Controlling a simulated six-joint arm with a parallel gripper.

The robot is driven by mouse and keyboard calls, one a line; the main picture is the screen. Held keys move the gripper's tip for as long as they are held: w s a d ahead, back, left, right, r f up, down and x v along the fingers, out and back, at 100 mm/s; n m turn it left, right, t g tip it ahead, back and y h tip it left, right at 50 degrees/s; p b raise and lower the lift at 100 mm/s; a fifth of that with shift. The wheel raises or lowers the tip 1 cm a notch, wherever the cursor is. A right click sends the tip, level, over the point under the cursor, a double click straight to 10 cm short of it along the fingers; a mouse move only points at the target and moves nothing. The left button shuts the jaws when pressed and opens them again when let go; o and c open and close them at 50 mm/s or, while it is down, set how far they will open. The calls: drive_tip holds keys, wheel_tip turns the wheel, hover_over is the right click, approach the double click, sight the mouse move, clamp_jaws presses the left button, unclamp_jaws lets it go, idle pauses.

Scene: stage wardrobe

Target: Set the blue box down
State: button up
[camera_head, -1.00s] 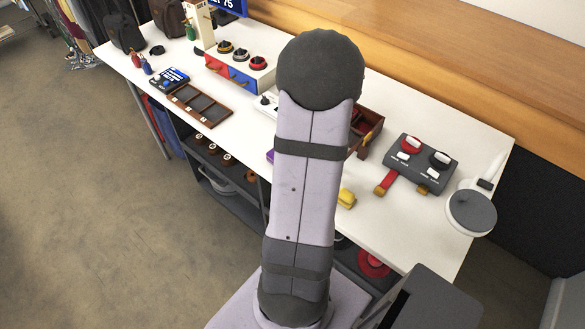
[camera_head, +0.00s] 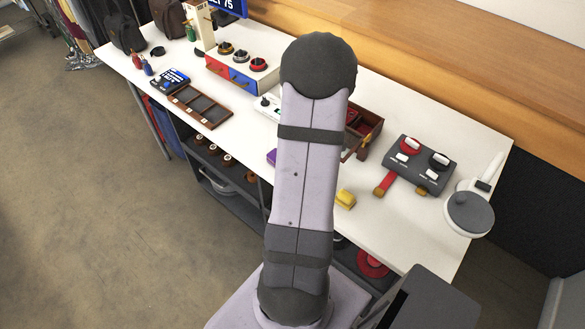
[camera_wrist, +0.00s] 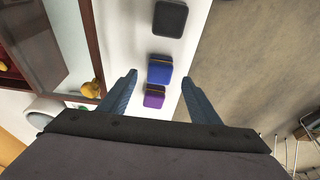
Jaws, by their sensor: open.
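The blue box (camera_wrist: 160,70) rests on the white table in the wrist view, with a brown edge showing. My gripper (camera_wrist: 160,77) is open, one finger to each side of the blue box, with visible gaps between them. Whether the fingertips are at the box's height I cannot tell. A purple box (camera_wrist: 154,97) sits close to the blue box, nearer my palm. In the head view my arm hides the blue box and my gripper; a bit of the purple box (camera_head: 271,156) shows beside the arm.
A dark grey box (camera_wrist: 170,18) stands in line beyond the blue box. The table edge runs close on the right in the wrist view. A wooden chest (camera_head: 372,123), a yellow object (camera_head: 346,199) and a grey switch panel (camera_head: 420,164) are right of my arm.

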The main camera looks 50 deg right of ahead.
drive_tip(key=shift+x, duration=1.5)
drive_tip(key=c, duration=1.2)
drive_tip(key=shift+r, duration=0.1)
wheel_tip(320, 180, up, 10)
drive_tip(key=shift+f, duration=0.1)
